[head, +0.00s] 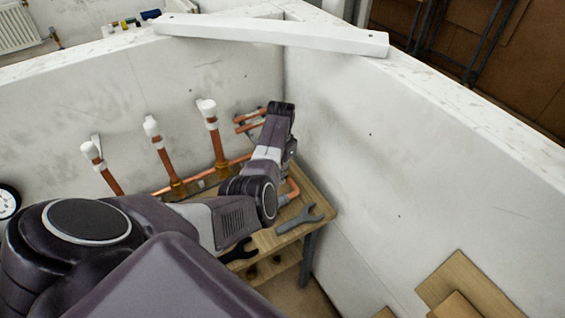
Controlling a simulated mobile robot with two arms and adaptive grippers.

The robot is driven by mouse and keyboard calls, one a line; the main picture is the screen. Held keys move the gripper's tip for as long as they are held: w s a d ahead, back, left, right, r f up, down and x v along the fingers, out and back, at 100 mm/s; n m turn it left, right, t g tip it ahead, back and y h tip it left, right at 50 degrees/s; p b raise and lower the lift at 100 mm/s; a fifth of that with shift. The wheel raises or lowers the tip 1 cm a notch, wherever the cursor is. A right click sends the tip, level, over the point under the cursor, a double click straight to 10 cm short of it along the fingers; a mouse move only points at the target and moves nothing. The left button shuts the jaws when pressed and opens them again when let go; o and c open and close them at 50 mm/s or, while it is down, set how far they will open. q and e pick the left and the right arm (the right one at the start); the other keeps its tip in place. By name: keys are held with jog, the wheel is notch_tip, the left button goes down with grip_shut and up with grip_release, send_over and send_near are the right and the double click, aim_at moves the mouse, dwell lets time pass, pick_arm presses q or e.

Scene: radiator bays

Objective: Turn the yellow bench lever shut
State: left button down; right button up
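No yellow lever can be made out; my arm covers part of the pipework on the wooden bench (322,208). A copper pipe (159,190) runs low along the back wall, with brass fittings (178,188) and upright white-capped copper stubs (215,139). The arm coming in from the left crosses the bench, and its wrist stands near the wall corner, beside short copper pipe ends (250,114). The fingers of my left gripper are hidden, so neither their opening nor any contact shows. My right gripper is not in view.
A grey open-ended wrench (298,220) and a dark wrench (238,251) lie on the bench. White walls (400,175) close in the back and right. A white board (280,34) spans the corner top. Brown panels (465,287) sit at lower right.

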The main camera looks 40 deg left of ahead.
pick_arm(q)
jog(key=shift+w+a+r+m, duration=0.1)
jog(key=shift+a+m, duration=0.4)
jog(key=shift+m, duration=0.45)
jog(key=shift+w+a+f+m, duration=0.1)
jog(key=shift+a+m, duration=0.4)
jog(key=shift+m, duration=0.5)
jog(key=shift+a+r+m, duration=0.1)
jog(key=shift+a+m, duration=0.4)
jog(key=shift+m, duration=0.45)
jog(key=c, duration=1.8)
grip_release()
notch_tip(320, 180, up, 12)
jog(key=shift+s+d, duration=0.2)
jog(key=shift+d, duration=0.05)
